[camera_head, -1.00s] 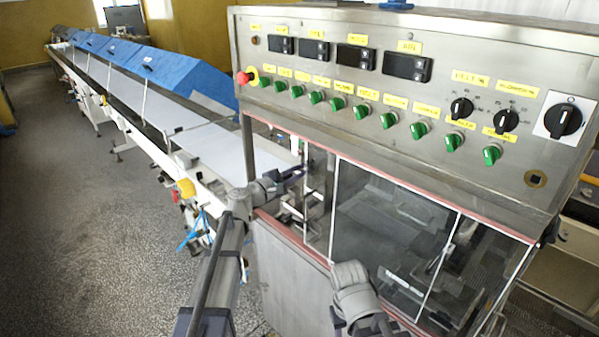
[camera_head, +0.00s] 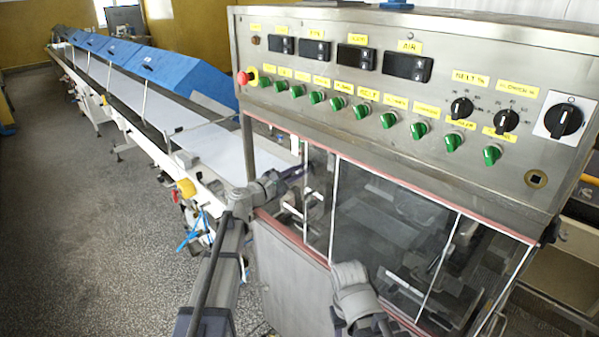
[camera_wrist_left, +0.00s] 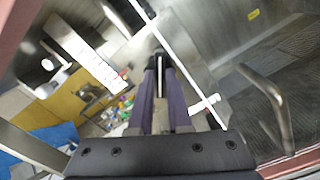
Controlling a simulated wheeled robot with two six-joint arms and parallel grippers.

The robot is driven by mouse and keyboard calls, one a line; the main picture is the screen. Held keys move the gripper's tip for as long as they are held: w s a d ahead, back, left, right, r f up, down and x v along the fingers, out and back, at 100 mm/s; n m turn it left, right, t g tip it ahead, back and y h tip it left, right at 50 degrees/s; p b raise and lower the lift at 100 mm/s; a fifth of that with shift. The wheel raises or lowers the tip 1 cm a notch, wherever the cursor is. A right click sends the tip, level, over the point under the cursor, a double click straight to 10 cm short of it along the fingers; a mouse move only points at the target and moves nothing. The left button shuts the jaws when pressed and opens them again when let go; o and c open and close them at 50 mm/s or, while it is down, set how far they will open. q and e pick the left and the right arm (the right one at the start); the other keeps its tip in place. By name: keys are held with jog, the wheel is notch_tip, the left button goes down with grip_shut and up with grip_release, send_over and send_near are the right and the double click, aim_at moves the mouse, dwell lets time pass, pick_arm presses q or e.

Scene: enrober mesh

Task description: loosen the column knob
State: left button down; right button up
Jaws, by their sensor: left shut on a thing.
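My left gripper (camera_head: 308,168) reaches in from the left through the open end of the enclosure under the control panel. Its purple fingers also show in the left wrist view (camera_wrist_left: 160,66), pointing away and close together. They are shut on a small dark thing at their tips, which I take to be the column knob (camera_wrist_left: 160,53). The fingers hide most of it, so its shape and any turning cannot be made out. My right arm shows at the bottom of the head view, but its gripper is not visible.
The steel control panel (camera_head: 420,100) with green knobs and black dials overhangs the left gripper. Clear panes (camera_head: 385,215) close the enclosure to its right. A long white conveyor (camera_head: 190,125) with blue covers (camera_head: 180,70) runs back left. Open floor (camera_head: 80,220) lies left.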

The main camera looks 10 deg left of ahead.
pick_arm(q)
jog(key=shift+n, duration=3.2)
jog(key=c, duration=0.9)
grip_release()
